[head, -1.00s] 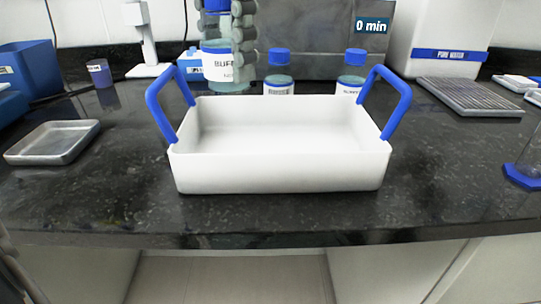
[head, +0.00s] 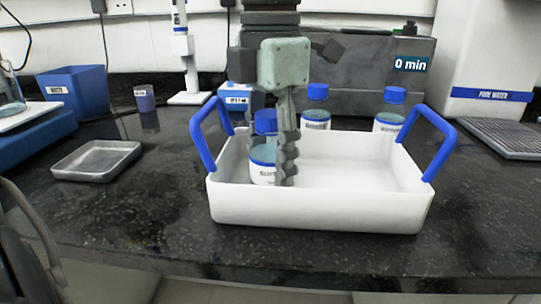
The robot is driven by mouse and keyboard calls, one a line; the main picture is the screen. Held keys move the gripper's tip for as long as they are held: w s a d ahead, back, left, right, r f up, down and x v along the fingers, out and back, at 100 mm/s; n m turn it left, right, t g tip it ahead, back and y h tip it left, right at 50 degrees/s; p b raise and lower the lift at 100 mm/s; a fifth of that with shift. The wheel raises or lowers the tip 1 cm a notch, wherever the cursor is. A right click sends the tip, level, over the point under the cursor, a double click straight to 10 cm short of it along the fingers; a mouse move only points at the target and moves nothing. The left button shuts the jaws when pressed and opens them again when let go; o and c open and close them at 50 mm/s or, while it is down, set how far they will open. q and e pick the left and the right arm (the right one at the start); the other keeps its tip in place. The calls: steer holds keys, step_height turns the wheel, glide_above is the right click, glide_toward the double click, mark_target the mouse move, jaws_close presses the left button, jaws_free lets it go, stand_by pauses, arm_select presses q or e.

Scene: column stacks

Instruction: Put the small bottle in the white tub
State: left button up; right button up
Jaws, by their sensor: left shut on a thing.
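The white tub (head: 320,208) with two blue handles stands on the dark counter at centre. The small bottle (head: 262,165), with a blue cap and a white label, is upright inside the tub's outline near its left end. My left gripper (head: 284,168) points down from above and is shut on the bottle, its fingers along the bottle's right side. I cannot tell whether the bottle's base touches the tub floor. My right gripper is not in view.
Two similar blue-capped bottles (head: 316,112) (head: 389,115) stand behind the tub. The tub's right half is empty.

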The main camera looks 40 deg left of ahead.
arm_select(q)
steer(key=shift+f, duration=0.1)
steer(key=o, duration=1.3)
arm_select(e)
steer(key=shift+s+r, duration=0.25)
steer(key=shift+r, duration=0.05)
